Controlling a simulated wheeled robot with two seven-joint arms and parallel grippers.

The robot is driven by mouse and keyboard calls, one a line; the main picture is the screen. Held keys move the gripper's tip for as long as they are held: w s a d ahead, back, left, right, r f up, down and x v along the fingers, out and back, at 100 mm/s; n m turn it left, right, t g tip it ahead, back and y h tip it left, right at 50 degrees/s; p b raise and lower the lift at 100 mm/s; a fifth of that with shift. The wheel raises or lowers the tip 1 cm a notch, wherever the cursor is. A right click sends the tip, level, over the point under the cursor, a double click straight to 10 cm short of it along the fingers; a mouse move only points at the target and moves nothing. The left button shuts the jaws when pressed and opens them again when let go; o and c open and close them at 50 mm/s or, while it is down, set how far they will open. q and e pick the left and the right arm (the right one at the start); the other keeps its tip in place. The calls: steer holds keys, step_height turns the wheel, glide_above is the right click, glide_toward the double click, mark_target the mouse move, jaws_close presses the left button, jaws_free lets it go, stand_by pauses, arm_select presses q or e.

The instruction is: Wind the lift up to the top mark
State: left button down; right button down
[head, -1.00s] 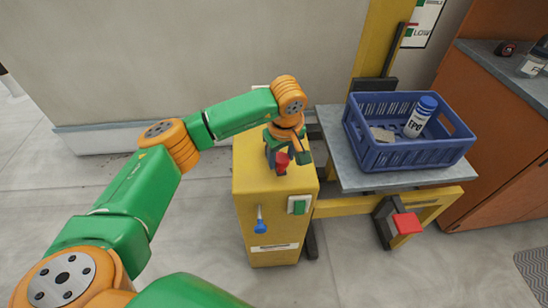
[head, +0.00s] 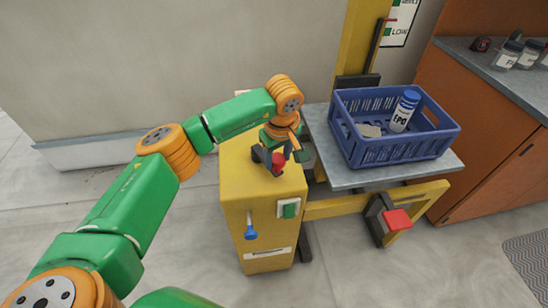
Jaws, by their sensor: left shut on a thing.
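The yellow winch box (head: 262,220) stands on the floor at the middle of the head view. My left gripper (head: 270,160) is over its top, shut on the red crank knob (head: 278,165); the rest of the crank is mostly hidden. The lift's grey platform (head: 335,172) is to the right of the box, in front of the yellow mast (head: 358,40). A sign (head: 401,22) reading LOW is on the wall beside the mast; its upper part is cut off, so the top mark is not visible. My right gripper is not in view.
A blue crate (head: 385,155) on the platform holds a white bottle with a blue cap (head: 404,110) and a small flat piece. A red pedal (head: 397,219) is low by the lift frame. An orange cabinet (head: 480,140) with jars on top stands close at the right.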

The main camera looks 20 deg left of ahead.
arm_select(q)
steer(key=shift+w+d, duration=0.1)
steer(key=shift+d, duration=0.05)
steer(key=shift+w+d+r, duration=0.1)
steer(key=shift+w+d, duration=0.25)
steer(key=shift+w, duration=0.35)
steer(key=shift+w+d, duration=0.1)
steer(key=shift+w, duration=0.1)
steer(key=shift+b, duration=0.3)
steer(key=shift+w+d, duration=0.25)
steer(key=shift+w, duration=0.75)
steer(key=shift+r, duration=0.1)
